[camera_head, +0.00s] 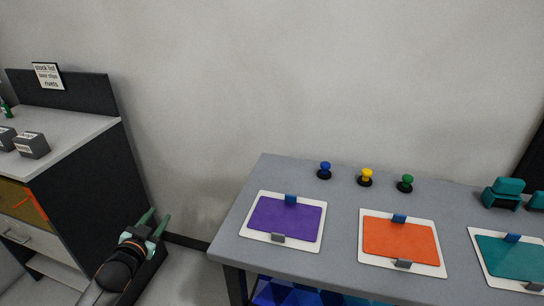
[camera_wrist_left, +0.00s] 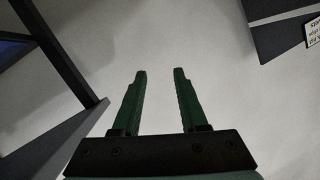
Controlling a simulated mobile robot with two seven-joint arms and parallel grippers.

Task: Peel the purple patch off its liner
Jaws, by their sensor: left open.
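The purple patch (camera_head: 286,218) lies flat on its white liner (camera_head: 263,237) at the left end of the grey table. A blue tab (camera_head: 291,200) sits at the patch's far edge and a grey tab (camera_head: 278,238) at its near edge. My left gripper (camera_head: 155,220) is left of the table, apart from the patch, with its green fingers pointing up and away. In the left wrist view the fingers (camera_wrist_left: 160,85) are spread with nothing between them. My right gripper is not in view.
An orange patch (camera_head: 400,239) and a teal patch (camera_head: 510,258) lie on liners to the right. Blue (camera_head: 325,170), yellow (camera_head: 365,176) and green (camera_head: 405,183) knobs stand behind. Teal blocks (camera_head: 503,193) are at far right. A cabinet (camera_head: 85,165) stands left.

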